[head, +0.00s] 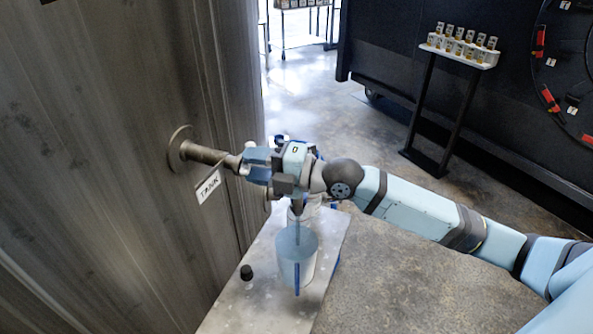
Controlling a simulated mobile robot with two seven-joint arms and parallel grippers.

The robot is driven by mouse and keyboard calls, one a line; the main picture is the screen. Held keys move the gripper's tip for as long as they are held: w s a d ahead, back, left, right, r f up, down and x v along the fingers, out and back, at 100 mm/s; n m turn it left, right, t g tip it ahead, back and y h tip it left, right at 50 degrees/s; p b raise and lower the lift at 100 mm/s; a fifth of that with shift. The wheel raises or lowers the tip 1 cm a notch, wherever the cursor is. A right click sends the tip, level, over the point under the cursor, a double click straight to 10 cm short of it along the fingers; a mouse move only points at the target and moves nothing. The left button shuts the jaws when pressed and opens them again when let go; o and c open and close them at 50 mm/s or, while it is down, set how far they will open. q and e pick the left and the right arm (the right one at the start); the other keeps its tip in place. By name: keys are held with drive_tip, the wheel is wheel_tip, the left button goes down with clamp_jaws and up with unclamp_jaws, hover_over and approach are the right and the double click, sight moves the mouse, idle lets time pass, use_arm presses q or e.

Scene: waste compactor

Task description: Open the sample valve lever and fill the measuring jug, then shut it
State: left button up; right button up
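A metal sample pipe (210,155) sticks out of the tank wall from a round flange. My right gripper (256,166) is at the pipe's outer end, at the valve. Its fingers and wrist cover most of the valve, so I cannot make out the lever or whether the fingers grip it. A dark spout (296,203) points down below my wrist. A clear measuring jug (308,262) with a blue vertical strip stands upright under it on a pale shelf. My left gripper is not in view.
The tank wall (100,140) fills the left, with a "TANK" label (208,187) below the pipe. A small black cap (246,272) sits on the pale shelf (240,312) left of the jug. A stand with small bottles (462,45) is far off at upper right.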

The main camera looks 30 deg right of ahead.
drive_tip(key=b+v, duration=0.1)
drive_tip(key=v, duration=0.9)
drive_tip(key=shift+r, duration=0.1)
idle(0.3)
